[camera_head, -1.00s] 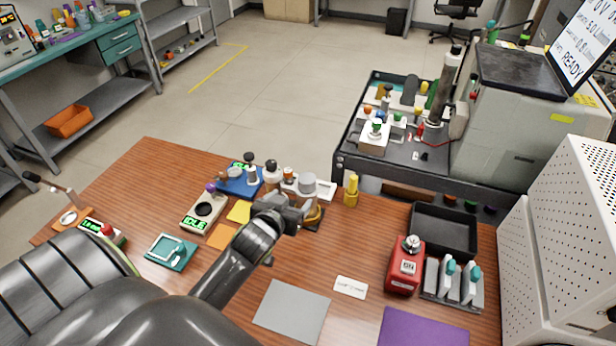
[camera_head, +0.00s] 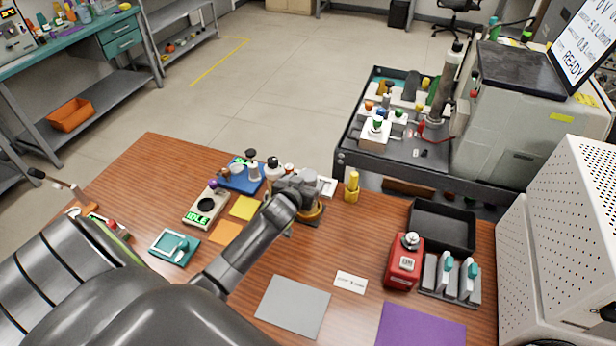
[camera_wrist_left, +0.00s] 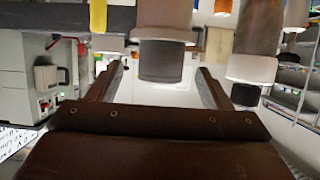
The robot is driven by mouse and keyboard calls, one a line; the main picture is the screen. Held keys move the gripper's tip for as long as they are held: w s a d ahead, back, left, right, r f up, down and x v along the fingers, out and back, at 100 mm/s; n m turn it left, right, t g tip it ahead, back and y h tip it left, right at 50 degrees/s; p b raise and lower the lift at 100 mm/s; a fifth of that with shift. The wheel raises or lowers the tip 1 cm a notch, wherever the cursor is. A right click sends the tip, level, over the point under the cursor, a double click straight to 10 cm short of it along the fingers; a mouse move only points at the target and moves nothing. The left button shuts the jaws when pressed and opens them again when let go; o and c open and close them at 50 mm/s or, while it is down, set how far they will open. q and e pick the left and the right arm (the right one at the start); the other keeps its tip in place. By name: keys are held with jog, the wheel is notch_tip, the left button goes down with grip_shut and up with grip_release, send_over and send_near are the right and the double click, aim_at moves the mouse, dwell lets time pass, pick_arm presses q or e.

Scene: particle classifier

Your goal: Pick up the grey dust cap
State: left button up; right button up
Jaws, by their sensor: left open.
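My left gripper (camera_head: 300,188) is over the cluster of instruments at the far middle of the wooden table and covers much of the part below it. In the left wrist view, which looks upside down, its two fingers (camera_wrist_left: 160,76) are open and apart. A grey cylinder, which looks like the dust cap (camera_wrist_left: 160,62), shows between the fingers, on the end of a wider pale body (camera_wrist_left: 165,18). I cannot tell whether either finger touches it. In the head view the cap is hidden by the gripper. A brass-coloured ring base (camera_head: 312,214) shows just under the gripper. My right gripper is not in view.
Close by stand a blue stand with bottles (camera_head: 240,180), a yellow cylinder (camera_head: 352,187) and a scale-like device (camera_head: 206,207). A red box (camera_head: 403,265) and black tray (camera_head: 443,228) are at right. The table's middle front holds a flat grey mat (camera_head: 293,306).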

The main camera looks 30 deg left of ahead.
aim_at(307, 179)
pick_arm(q)
jog(key=x, duration=0.3)
jog(key=shift+r, duration=0.15)
jog(key=shift+w+a+f, duration=0.2)
jog(key=shift+w, duration=0.3)
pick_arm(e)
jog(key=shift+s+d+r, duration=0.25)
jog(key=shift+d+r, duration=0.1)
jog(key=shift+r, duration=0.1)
pick_arm(q)
jog(key=c, duration=1)
jog(key=shift+c, duration=0.2)
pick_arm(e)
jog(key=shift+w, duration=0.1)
pick_arm(q)
jog(key=shift+r, duration=0.1)
